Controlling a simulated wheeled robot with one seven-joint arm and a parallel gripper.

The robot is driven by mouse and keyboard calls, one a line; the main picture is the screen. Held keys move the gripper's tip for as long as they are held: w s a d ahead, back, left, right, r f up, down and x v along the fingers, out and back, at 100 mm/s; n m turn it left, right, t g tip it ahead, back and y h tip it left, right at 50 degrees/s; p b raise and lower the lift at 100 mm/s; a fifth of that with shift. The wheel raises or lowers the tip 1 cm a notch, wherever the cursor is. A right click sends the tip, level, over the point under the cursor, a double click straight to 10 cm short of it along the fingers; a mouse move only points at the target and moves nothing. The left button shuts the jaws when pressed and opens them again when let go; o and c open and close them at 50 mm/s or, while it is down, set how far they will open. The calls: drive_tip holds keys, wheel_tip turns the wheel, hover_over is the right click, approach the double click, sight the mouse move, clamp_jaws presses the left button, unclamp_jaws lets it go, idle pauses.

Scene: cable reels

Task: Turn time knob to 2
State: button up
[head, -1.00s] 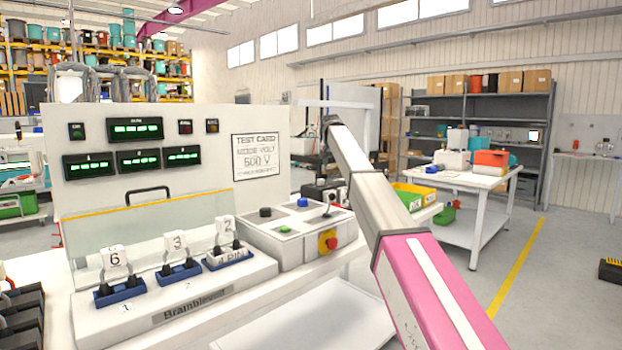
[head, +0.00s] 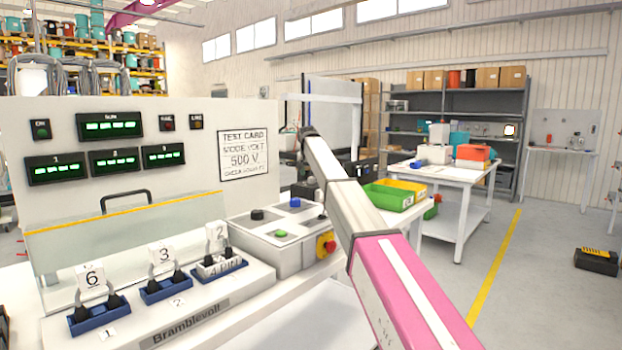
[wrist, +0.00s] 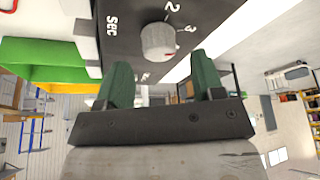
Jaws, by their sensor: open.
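The time knob (wrist: 157,42) is a round light-grey knob on a dark box face (wrist: 120,35) marked "sec", in the wrist view. Numerals 2 and 3 are printed beside it. A red mark shows on the knob's lower right edge, nearer the 3 than the 2. My gripper (wrist: 160,78) is open, its two green fingers apart below the knob in the picture. Nothing shows between the fingertips, and the knob appears just beyond them. In the head view my arm hides the gripper, and I cannot make out the knob.
A white test panel (head: 190,110) with plug sockets stands at left. A grey control box (head: 280,240) with a red emergency button (head: 326,246) is beside my arm. A green bin (head: 388,198) lies just right of my arm.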

sight(311, 180)
drive_tip(key=shift+x, duration=1.5)
drive_tip(key=c, duration=0.9)
drive_tip(key=shift+n, duration=0.3)
drive_tip(key=n+y, duration=0.2)
drive_tip(key=n, duration=0.3)
drive_tip(key=shift+d, duration=0.1)
drive_tip(key=n+g+y, duration=0.1)
drive_tip(key=n, duration=0.2)
drive_tip(key=n+y, duration=0.1)
drive_tip(key=n, duration=0.2)
drive_tip(key=shift+g, duration=0.4)
drive_tip(key=shift+n, duration=0.3)
